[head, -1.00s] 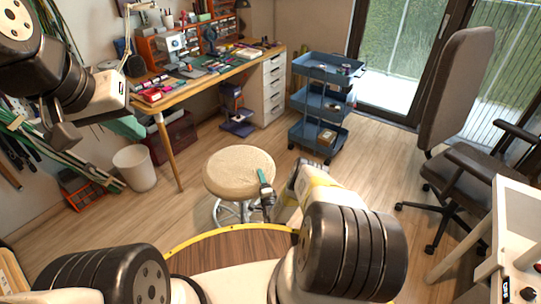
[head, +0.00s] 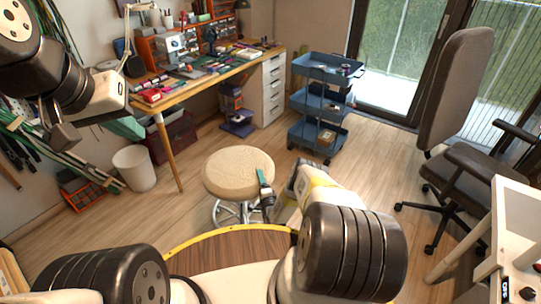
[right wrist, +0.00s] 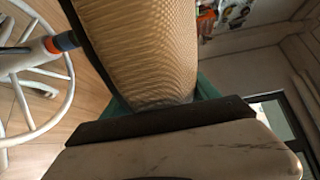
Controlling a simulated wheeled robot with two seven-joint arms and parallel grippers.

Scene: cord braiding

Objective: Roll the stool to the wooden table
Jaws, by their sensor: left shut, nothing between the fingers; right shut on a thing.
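The stool (head: 232,174) has a round beige padded seat and a pale metal ring base. It stands upright on the floor just ahead of me. My right gripper (head: 266,191) is shut on the near right edge of the seat. In the right wrist view the seat (right wrist: 140,45) fills the upper middle, close against the fingers; the fingertips are hidden there. The wooden table (head: 205,73) stands beyond the stool along the wall, with a gap of floor between them. My left gripper (head: 62,134) is raised at the far left, shut and empty.
A white bin (head: 134,170) and an orange crate (head: 84,194) stand on the left. A blue cart (head: 318,104) stands right of the table's white drawers (head: 270,92). An office chair (head: 462,170) is at the right. The floor between stool and table is clear.

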